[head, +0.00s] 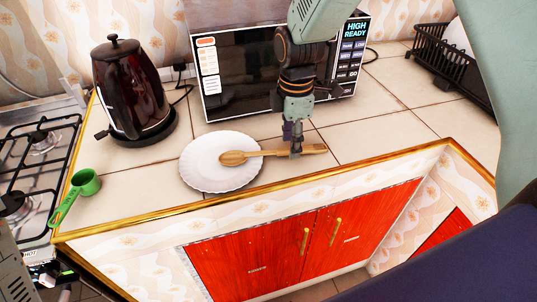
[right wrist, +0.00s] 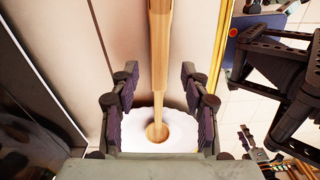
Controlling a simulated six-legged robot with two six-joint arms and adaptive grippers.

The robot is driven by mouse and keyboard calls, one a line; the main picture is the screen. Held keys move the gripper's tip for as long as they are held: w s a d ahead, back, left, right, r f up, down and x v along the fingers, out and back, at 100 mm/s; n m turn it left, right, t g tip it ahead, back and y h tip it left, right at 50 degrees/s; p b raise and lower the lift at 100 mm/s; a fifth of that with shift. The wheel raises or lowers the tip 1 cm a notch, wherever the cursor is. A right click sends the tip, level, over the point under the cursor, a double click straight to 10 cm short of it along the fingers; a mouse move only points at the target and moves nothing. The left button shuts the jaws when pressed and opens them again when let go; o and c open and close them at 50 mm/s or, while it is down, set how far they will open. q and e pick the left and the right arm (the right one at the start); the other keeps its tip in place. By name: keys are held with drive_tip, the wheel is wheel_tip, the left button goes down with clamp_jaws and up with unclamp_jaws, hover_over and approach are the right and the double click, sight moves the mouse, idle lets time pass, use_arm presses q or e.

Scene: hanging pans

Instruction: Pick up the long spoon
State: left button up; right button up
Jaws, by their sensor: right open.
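The long wooden spoon (head: 270,153) lies with its bowl on a white scalloped plate (head: 204,177) and its handle reaching right over the tiled counter. My right gripper (head: 294,151) points down at the handle in the head view. In the right wrist view the spoon (right wrist: 158,65) runs between the two spread fingers of my right gripper (right wrist: 159,108). The gripper is open, with a gap on both sides of the spoon. The plate (right wrist: 130,142) shows below the spoon's bowl there. My left gripper cannot be made out in the head view.
A microwave (head: 240,75) stands behind the spoon. A dark kettle (head: 130,90) is at the back left. A green measuring scoop (head: 84,183) lies near the gas stove (head: 35,150). A black dish rack (head: 455,65) is at the right. The counter's front edge (head: 250,190) is close by.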

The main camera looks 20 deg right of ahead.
drive_tip(key=shift+d+f, duration=0.15)
drive_tip(key=shift+f, duration=0.75)
drive_tip(key=shift+r, duration=0.15)
drive_tip(key=c, duration=0.3)
clamp_jaws()
